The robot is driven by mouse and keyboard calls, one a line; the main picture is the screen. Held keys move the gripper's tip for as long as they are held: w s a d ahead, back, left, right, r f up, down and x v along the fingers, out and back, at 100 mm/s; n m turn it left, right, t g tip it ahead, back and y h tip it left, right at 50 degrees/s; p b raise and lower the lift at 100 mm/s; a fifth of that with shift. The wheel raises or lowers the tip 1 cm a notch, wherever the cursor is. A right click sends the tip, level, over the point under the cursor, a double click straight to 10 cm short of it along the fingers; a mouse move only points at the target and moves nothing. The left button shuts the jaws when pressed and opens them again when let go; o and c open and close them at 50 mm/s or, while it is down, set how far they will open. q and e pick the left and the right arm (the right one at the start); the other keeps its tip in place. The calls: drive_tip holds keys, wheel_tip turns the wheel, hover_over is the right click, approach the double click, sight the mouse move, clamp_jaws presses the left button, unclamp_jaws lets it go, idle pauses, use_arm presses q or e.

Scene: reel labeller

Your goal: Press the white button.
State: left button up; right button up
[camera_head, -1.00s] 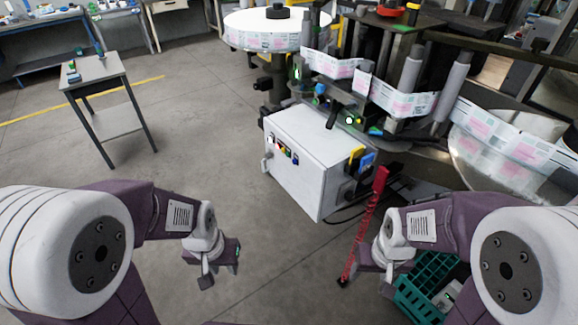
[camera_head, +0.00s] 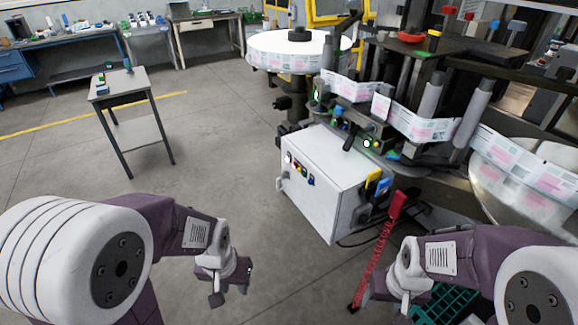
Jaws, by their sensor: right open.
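A white cabinet (camera_head: 325,190) stands on the floor near the middle. Its left face carries a row of small coloured buttons; the one at the far left end looks like the white button (camera_head: 288,157). Nothing touches it. My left gripper (camera_head: 230,294) hangs in front of and to the left of the cabinet, well apart from the button, with its fingers apart and empty. My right gripper (camera_head: 362,295) is at the lower right, open, near a red strip-like stand, away from the button. Its fingers are small and partly unclear.
A red perforated stand (camera_head: 377,250) leans right of the cabinet, beside a green crate (camera_head: 445,302) partly hidden by my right arm. The labelling machine (camera_head: 425,125) and a white reel table (camera_head: 292,42) stand behind. A small table (camera_head: 120,84) is at left. The floor left of the cabinet is clear.

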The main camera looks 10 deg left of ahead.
idle(0.4)
use_arm(q)
clamp_jaws()
